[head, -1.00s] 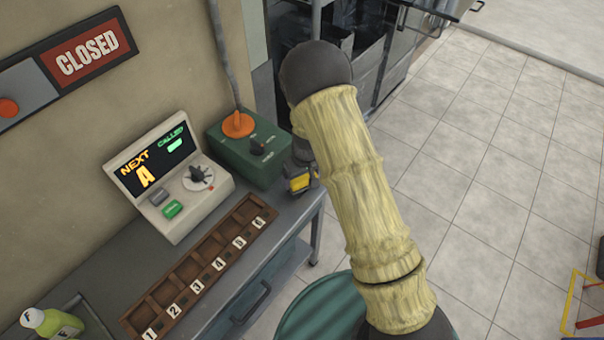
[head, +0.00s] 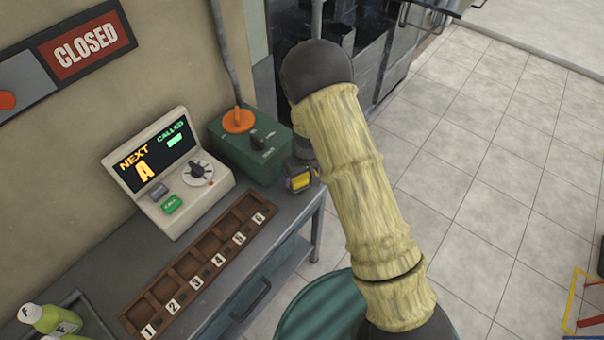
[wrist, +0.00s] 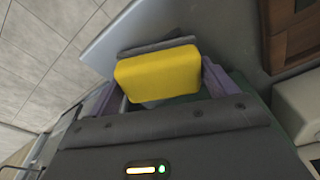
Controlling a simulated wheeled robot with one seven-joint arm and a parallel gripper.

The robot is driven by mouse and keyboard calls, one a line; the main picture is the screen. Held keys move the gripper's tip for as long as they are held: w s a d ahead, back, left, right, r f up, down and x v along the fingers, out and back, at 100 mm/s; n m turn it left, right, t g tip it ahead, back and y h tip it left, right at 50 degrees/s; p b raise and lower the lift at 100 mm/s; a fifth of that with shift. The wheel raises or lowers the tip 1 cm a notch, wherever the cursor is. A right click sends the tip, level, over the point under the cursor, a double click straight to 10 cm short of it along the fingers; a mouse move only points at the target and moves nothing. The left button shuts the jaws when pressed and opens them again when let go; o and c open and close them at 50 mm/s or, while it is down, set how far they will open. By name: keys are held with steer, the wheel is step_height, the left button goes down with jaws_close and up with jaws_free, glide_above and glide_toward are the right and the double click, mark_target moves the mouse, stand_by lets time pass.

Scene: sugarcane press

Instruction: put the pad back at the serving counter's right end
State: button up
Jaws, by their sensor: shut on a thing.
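The yellow pad (wrist: 158,74) with a dark grey backing is held between the purple fingers of my gripper (wrist: 160,88) in the wrist view. In the head view the pad (head: 300,182) shows small at the right end of the grey counter (head: 309,200), beside the green box. My arm hides most of my gripper there. The pad is at or just over the counter's end; I cannot tell whether it touches the top.
A green box (head: 232,150) with an orange cable fitting stands left of the pad. A cream call console (head: 185,195) and a numbered wooden tray (head: 205,262) lie farther left. Tiled floor (head: 480,180) is open at right.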

mark_target(307, 180)
steer(key=o, duration=0.9)
steer(key=r, duration=0.5)
steer(key=s+d+r, duration=0.1)
steer(key=r, duration=0.5)
steer(key=s+r, duration=0.1)
steer(key=r, duration=0.5)
steer(key=shift+s+d, duration=0.1)
steer(key=shift+d, duration=0.15)
